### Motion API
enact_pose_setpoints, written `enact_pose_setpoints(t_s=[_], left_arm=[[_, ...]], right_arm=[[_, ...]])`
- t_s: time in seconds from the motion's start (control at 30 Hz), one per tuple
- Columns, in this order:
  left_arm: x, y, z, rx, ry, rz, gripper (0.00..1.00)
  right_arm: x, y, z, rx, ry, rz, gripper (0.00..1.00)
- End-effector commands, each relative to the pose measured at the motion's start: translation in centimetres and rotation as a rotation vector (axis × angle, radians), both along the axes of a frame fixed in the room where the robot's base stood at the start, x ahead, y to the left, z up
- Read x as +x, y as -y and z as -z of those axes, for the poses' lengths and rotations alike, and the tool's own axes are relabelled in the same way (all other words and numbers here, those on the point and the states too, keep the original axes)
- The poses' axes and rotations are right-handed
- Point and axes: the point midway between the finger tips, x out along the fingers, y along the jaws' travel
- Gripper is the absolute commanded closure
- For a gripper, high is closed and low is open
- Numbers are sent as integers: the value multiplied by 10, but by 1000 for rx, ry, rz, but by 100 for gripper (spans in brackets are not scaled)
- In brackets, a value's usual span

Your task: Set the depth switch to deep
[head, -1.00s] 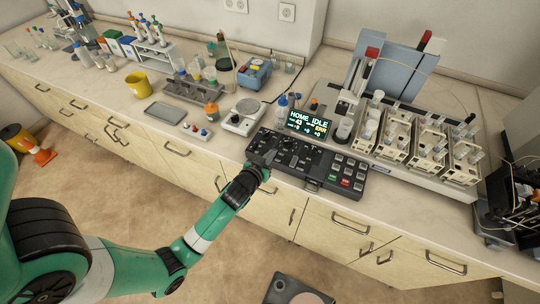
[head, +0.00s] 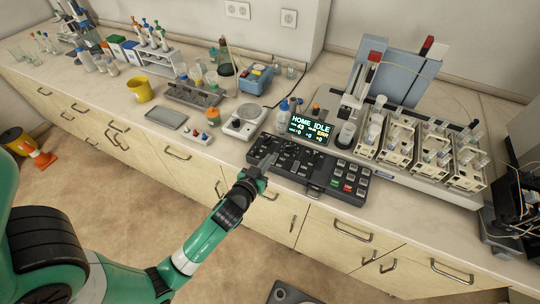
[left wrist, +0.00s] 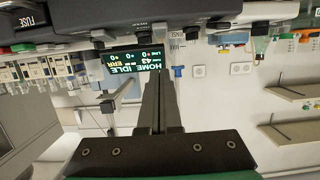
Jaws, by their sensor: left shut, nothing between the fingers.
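A black control panel (head: 290,172) lies along the front of the bench, with small switches and knobs on its left part and a keypad on its right. I cannot tell which control is the depth switch; the labels are too small to read. My left gripper (head: 264,162) is shut and empty at the front left part of the panel, and its fingers hide some controls. In the left wrist view, the shut fingers (left wrist: 157,84) point up the picture toward the upside-down panel edge (left wrist: 120,37). Contact is unclear. My right gripper is not in view.
A lit display (head: 311,127) reading HOME IDLE stands behind the panel. Racks of vials (head: 432,148) stand to its right. A white round-plate device (head: 243,121) and a grey tray (head: 166,117) are to the left.

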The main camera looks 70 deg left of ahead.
Motion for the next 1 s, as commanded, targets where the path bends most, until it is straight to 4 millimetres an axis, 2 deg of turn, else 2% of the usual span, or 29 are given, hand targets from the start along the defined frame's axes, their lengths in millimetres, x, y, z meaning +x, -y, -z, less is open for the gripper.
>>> enact_pose_setpoints(t_s=[0.03, 0.2, 0.4, 1.0], left_arm=[[-11, 10, 3, 0, -5, 4, 100], [-39, 34, 0, 1, -2, 4, 100], [-57, 49, -3, 1, 0, 2, 100], [-60, 51, -4, 1, 1, 0, 100]], right_arm=[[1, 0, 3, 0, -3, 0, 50], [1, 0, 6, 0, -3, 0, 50], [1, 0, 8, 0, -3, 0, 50], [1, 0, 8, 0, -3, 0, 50]])
